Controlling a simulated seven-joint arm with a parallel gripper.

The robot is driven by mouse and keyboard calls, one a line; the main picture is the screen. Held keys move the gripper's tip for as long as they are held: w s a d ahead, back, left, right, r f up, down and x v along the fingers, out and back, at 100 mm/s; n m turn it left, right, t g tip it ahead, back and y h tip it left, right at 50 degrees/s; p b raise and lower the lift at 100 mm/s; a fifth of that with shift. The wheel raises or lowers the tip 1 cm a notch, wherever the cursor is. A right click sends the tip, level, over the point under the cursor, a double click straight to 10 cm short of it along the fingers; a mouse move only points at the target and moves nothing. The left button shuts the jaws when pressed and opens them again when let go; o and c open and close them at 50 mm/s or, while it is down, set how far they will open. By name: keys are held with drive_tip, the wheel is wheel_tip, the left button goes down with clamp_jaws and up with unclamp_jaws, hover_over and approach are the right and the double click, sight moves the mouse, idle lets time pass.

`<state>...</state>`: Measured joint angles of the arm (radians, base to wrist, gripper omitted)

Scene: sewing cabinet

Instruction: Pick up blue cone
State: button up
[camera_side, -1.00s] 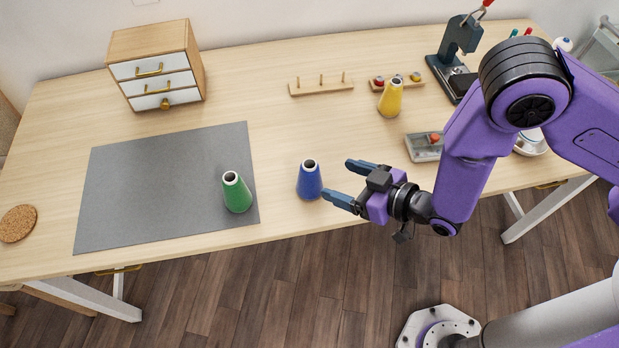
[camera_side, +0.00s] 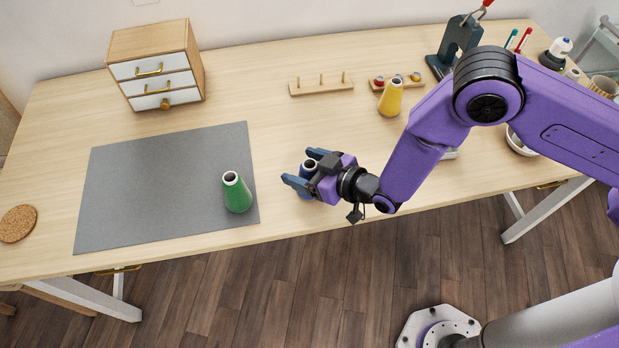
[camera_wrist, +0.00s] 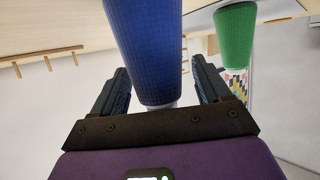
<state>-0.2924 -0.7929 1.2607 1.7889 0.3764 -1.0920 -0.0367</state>
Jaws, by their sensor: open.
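The blue cone (camera_side: 307,184) stands upright on the table, right of the grey mat. In the side view my gripper (camera_side: 300,168) is at its upper part, with one finger on each side, and hides much of it. In the wrist view the blue cone (camera_wrist: 148,50) lies between the two open fingers (camera_wrist: 157,95), and a gap shows beside each finger near its narrow end. The fingers are open and hold nothing.
A green cone (camera_side: 236,192) stands on the grey mat (camera_side: 150,185), left of my gripper. A yellow cone (camera_side: 390,97) and a peg rack (camera_side: 321,87) stand farther back. A drawer box (camera_side: 155,65) is at the back left. The table between is clear.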

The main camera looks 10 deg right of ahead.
drive_tip(key=shift+w+a+f, duration=0.15)
drive_tip(key=shift+w+a, duration=0.1)
drive_tip(key=shift+w, duration=0.05)
drive_tip(key=c, duration=1)
drive_tip(key=shift+c, duration=0.3)
